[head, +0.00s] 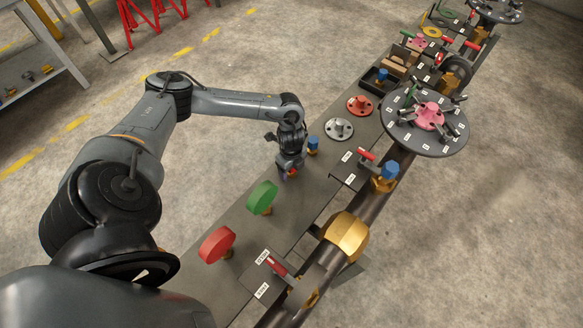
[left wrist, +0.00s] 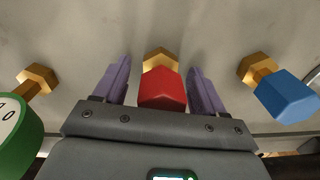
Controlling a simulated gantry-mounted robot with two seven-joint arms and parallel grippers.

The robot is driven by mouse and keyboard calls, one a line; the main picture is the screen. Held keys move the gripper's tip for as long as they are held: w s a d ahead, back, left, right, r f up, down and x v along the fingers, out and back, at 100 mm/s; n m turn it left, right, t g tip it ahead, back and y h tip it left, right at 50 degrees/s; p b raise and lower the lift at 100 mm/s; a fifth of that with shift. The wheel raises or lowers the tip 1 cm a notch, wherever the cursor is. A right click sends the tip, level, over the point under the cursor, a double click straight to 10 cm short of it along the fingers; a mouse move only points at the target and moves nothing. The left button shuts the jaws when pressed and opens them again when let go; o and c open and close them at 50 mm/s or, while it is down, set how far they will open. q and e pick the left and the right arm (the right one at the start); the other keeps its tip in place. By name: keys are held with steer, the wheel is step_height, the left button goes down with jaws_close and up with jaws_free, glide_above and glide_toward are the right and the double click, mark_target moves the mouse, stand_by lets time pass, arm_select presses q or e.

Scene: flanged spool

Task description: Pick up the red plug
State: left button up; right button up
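The red plug (left wrist: 162,92) stands on the bench in the left wrist view, with a brass hex part (left wrist: 160,61) at its far end. My left gripper (left wrist: 160,82) has its two purple fingers apart, one on each side of the red plug, with a gap on both sides. In the head view my left gripper (head: 287,173) points down at the bench, and it mostly hides the red plug there. My right gripper is not in view.
A blue plug (left wrist: 288,96) stands close right of the gripper. A green disc (head: 262,197) and a red disc (head: 217,244) stand nearer on the bench (head: 232,222). A pipe with a brass ball (head: 346,235) and red-handled valves runs along the right.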

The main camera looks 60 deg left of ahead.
arm_select(q)
steer(key=c, duration=1.1)
steer(key=shift+r, duration=0.15)
